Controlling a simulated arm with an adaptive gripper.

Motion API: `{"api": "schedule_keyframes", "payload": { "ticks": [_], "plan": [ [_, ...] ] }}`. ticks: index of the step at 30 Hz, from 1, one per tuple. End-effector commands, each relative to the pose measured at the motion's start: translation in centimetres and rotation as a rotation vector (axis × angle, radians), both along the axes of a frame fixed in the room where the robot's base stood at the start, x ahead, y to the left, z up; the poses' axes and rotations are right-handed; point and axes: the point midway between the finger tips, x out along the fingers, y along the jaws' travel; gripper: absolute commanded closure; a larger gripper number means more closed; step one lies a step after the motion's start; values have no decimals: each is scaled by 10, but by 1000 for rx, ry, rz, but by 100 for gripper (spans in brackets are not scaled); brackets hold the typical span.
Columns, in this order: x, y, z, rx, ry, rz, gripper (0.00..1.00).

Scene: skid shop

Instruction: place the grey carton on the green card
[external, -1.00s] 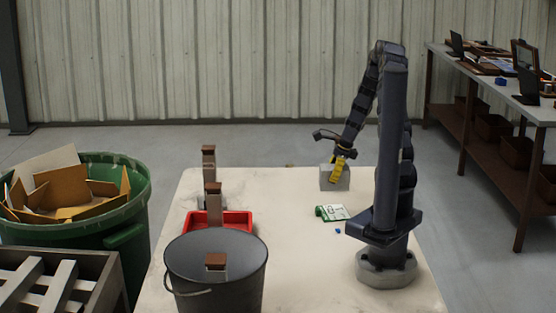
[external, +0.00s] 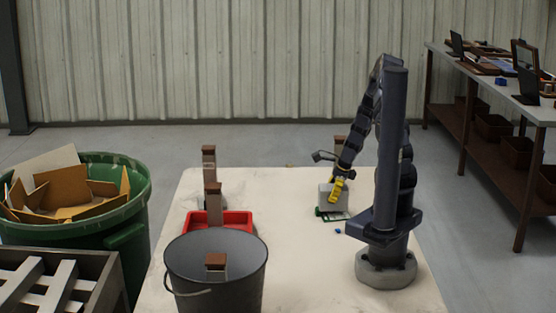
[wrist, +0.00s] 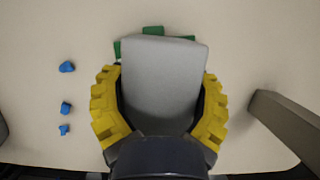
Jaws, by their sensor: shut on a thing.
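The grey carton (external: 326,197) is between the yellow fingers of my gripper (external: 337,191), which is shut on it. The wrist view shows the carton (wrist: 165,80) filling the space between both fingers (wrist: 160,105). The green card (external: 334,216) shows as a thin strip below the carton in the external view. In the wrist view only green parts of the card (wrist: 153,30) show past the carton's far edge and sides. The carton hides most of the card. I cannot tell whether the carton touches the card or is just above it.
Small blue pieces (wrist: 67,67) lie left of the gripper in the wrist view. A brown-topped post (external: 340,140) stands behind the gripper. A red tray (external: 238,219), more brown-topped posts and a dark bucket (external: 215,270) are on the table's left side.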

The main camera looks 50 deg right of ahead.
Motion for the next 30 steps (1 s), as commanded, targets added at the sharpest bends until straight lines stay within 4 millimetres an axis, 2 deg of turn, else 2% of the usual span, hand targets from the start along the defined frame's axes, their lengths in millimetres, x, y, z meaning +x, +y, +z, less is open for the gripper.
{"api": "schedule_keyframes", "payload": {
  "ticks": [1,3,11,16,30],
  "plan": [
    [0,0,-1,0,0,0,24],
    [0,0,-1,0,0,0,0],
    [0,0,0,0,0,0,0],
    [0,-1,9,-2,-1,-1,0],
    [-23,-24,94,-5,-3,-2,0]
  ]
}}
